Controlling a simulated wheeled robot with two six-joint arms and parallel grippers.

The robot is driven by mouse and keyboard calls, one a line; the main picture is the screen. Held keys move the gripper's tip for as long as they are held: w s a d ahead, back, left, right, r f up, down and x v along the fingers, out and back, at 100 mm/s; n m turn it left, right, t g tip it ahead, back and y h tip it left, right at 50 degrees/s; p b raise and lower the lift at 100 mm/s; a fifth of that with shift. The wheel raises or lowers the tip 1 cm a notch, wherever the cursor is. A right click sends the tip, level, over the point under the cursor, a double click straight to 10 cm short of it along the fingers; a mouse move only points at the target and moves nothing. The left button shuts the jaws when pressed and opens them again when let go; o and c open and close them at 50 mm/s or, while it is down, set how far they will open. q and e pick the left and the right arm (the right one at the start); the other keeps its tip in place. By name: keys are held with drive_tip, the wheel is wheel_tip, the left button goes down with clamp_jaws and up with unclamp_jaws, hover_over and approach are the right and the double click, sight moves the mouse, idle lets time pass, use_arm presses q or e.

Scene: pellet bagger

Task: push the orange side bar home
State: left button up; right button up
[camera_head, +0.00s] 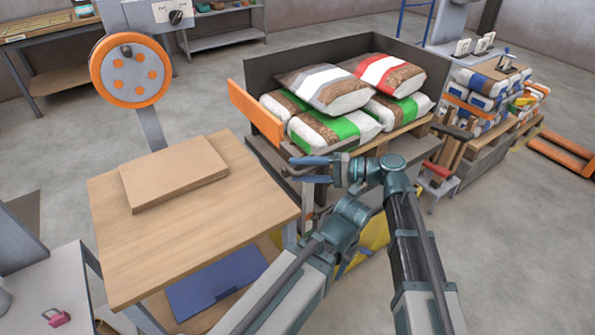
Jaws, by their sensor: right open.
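The orange side bar (256,112) is at the left side of the dark-walled bag bin (300,68). It slants from upper left down to the right, and its far left end stands out past the bin's corner. My right gripper (300,169) is open, with its blue fingers pointing left. In the picture it is just below and right of the bar's near end, with a gap between them. Nothing shows between its fingers. My left gripper does not show.
Several bags, including a red-striped one (383,72), fill the bin. A wooden table (200,245) with a brown board (173,172) stands to the left. An orange handwheel (131,70) rises behind it. Open floor (212,92) lies between handwheel and bin.

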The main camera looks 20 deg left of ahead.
drive_tip(key=shift+s+a, duration=0.1)
drive_tip(key=shift+a, duration=0.55)
drive_tip(key=shift+f, duration=0.1)
clamp_jaws()
drive_tip(key=shift+s, duration=0.1)
drive_tip(key=shift+s+d+f, duration=0.1)
idle(0.7)
